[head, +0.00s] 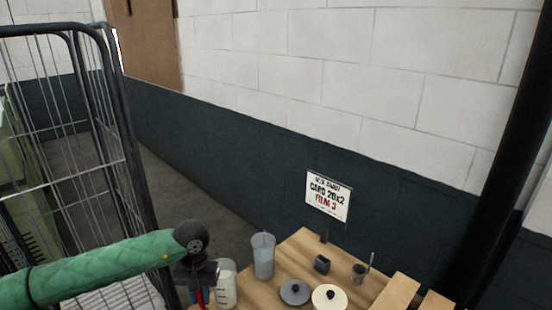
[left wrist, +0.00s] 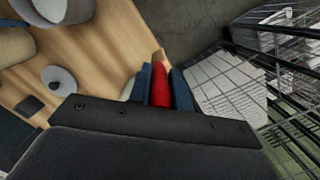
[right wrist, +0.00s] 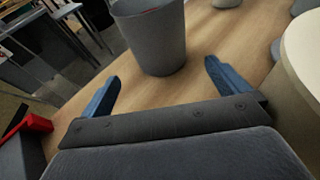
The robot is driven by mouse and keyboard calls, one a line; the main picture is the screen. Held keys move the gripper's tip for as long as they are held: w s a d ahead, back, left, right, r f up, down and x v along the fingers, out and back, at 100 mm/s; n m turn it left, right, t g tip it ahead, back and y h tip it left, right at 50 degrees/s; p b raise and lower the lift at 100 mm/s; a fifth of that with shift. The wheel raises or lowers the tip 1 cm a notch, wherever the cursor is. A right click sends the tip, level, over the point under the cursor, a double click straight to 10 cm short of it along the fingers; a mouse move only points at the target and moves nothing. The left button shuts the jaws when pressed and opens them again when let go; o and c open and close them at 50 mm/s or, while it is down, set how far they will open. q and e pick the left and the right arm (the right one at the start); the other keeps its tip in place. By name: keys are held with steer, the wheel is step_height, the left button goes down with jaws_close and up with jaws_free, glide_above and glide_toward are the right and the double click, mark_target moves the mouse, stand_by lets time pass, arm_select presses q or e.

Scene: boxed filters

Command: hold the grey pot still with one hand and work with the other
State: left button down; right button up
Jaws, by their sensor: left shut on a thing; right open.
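A grey open-topped pot (right wrist: 152,38) stands upright on the wooden table in the right wrist view, just beyond my right fingertips. My right gripper (right wrist: 163,88) is open, its two blue fingers wide apart and empty. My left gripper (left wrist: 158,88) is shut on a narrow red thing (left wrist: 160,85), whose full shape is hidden. In the head view my left gripper (head: 202,288) is at the table's left edge, beside a whitish container (head: 227,287). A tall grey cup (head: 263,258) stands behind it. I cannot tell whether this cup is the grey pot. My right gripper is outside the head view.
A grey knobbed lid (head: 290,296) and a cream knobbed lid (head: 324,303) show near the front. A wire cage (head: 105,110) stands left. A cream vessel (right wrist: 303,62) is close right.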

arm_select(q)
steer(key=shift+w, duration=0.2)
arm_select(e)
steer(key=shift+w+a, duration=0.1)
steer(key=shift+w, duration=0.05)
arm_select(q)
steer(key=shift+s+r, duration=0.15)
steer(key=shift+s, duration=0.2)
arm_select(e)
steer(key=shift+s+a, duration=0.25)
steer(key=shift+a, duration=0.3)
arm_select(q)
steer(key=shift+w+f+b, duration=0.15)
steer(key=shift+f+b, duration=0.15)
steer(key=shift+b, duration=0.1)
arm_select(e)
steer(key=x, duration=0.6)
steer(key=shift+w+r, duration=0.1)
steer(key=shift+r, duration=0.05)
arm_select(q)
steer(key=shift+r, duration=0.2)
arm_select(e)
steer(key=shift+a+f, duration=0.2)
steer(key=shift+a, duration=0.5)
steer(key=shift+a+f, duration=0.35)
steer(key=shift+a, duration=0.25)
steer(key=c, duration=0.6)
steer(key=shift+o, duration=0.2)
arm_select(q)
steer(key=shift+r, duration=0.1)
